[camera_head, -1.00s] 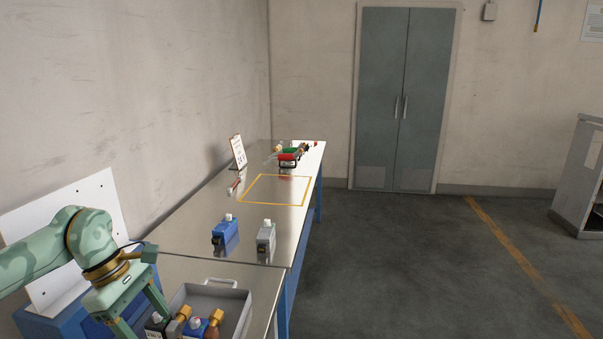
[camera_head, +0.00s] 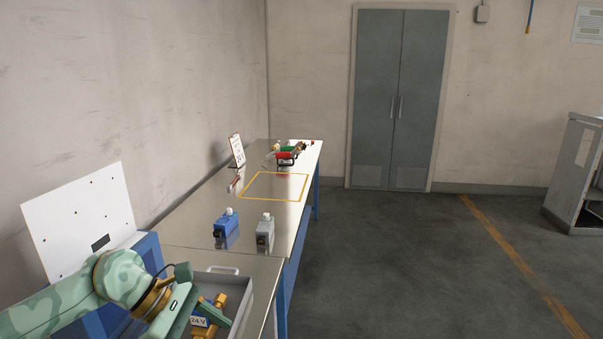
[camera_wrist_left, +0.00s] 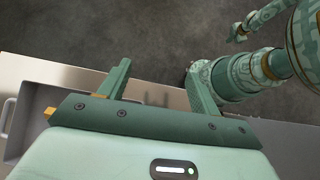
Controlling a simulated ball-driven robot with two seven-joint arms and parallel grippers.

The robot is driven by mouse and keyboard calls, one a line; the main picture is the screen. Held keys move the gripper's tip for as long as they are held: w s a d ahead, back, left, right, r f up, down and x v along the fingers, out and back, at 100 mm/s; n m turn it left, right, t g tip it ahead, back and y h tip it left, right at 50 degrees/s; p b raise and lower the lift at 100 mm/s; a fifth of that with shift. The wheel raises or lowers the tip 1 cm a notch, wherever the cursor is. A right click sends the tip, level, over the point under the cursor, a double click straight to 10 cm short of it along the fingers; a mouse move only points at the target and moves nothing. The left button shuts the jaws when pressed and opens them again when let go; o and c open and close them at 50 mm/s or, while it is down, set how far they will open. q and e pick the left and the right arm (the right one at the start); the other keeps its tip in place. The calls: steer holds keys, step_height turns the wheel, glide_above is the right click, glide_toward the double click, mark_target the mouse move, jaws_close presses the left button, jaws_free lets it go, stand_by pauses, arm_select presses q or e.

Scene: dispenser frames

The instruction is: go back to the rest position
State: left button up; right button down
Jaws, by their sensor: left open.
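My left gripper (camera_wrist_left: 158,68) shows in the left wrist view with its two fingers apart and nothing between them. The metal bench edge and the dark floor lie beyond the fingers.
Blue (camera_head: 226,223) and grey (camera_head: 265,234) units stand on the bench (camera_head: 205,252), before a yellow outlined square (camera_head: 302,187). A white panel (camera_head: 80,220) stands left.

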arm_select(q)
steer(key=s+d+r+n+t+h, duration=0.2)
steer(key=d+r+n+t+h, duration=0.7)
steer(key=d+n, duration=0.35)
steer(key=w+a+f+n+t+y, duration=0.1)
steer(key=a+f+n+t+y, duration=0.2)
steer(key=a+n+t+y, duration=0.65)
steer(key=a+f+n+y, duration=0.35)
steer(key=n+y, duration=0.25)
steer(key=n, duration=0.8)
steer(key=s+a+f+n+g+y, duration=0.3)
steer(key=s+a+f+n+g, duration=0.4)
steer(key=s, duration=0.3)
steer(key=s+a+f+n+g+y, duration=0.4)
steer(key=s+a+f+n+g, duration=0.15)
steer(key=s+f, duration=0.45)
steer(key=s+d+f+g+h, duration=0.1)
steer(key=s+d+f, duration=0.1)
steer(key=f, duration=1)
steer(key=s+d+f+g+h, duration=0.2)
steer(key=f, duration=1)
steer(key=s+f+n+g+h, duration=0.1)
steer(key=s+f+n+g, duration=0.1)
steer(key=s+f, duration=1.3)
steer(key=s+n, duration=0.1)
steer(key=s, duration=0.2)
steer(key=shift+f, duration=0.35)
